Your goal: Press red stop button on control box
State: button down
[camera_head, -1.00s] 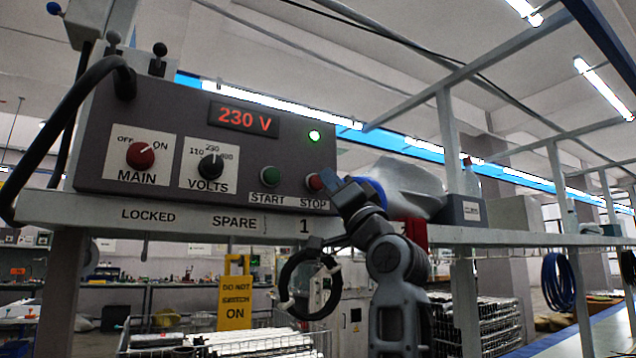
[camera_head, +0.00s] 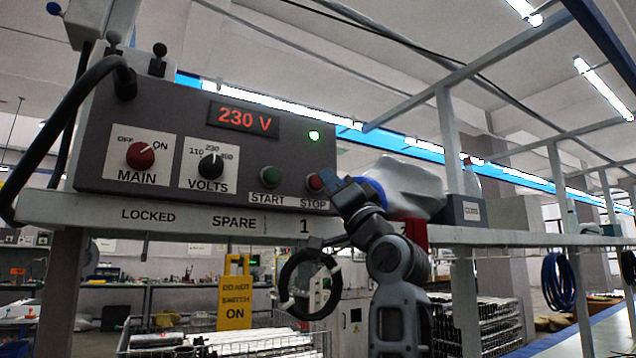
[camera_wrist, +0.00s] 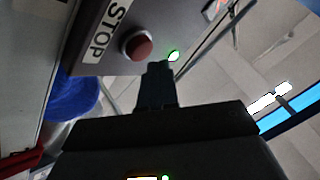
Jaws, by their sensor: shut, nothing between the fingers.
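The grey control box (camera_head: 200,105) stands on a shelf, with a lit 230 V display and a lit green lamp (camera_head: 314,136). The red stop button (camera_head: 315,182) is at its lower right, above the STOP label. It also shows in the wrist view (camera_wrist: 137,47), left of the fingertips. My gripper (camera_head: 330,180) is at the right end of the box, close to the button; its shut fingertips also show in the wrist view (camera_wrist: 157,68). They look beside the button; I cannot tell whether they touch it. The button's right edge is close behind the fingers in the head view.
The green start button (camera_head: 270,176) is just left of the stop button. MAIN (camera_head: 140,156) and VOLTS (camera_head: 211,166) knobs are further left. A yellow sign (camera_head: 235,300) and a black ring (camera_head: 290,290) hang below the shelf (camera_head: 130,213). A grey bulky shape (camera_head: 412,185) stands right of my gripper.

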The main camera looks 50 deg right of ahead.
jog(key=shift+w, duration=0.1)
dwell(0.4)
jog(key=shift+w+d, duration=0.15)
jog(key=shift+w, duration=0.15)
jog(key=shift+w+d, duration=0.15)
jog(key=shift+w, duration=0.45)
dwell(0.8)
jog(key=shift+s, duration=0.15)
dwell(0.3)
jog(key=shift+s+a, duration=0.3)
jog(key=shift+s, duration=0.55)
jog(key=s, duration=0.2)
jog(key=s+a+p, duration=0.1)
jog(key=s, duration=0.1)
jog(key=shift+s+a, duration=0.2)
jog(key=shift+s, duration=0.2)
dwell(0.6)
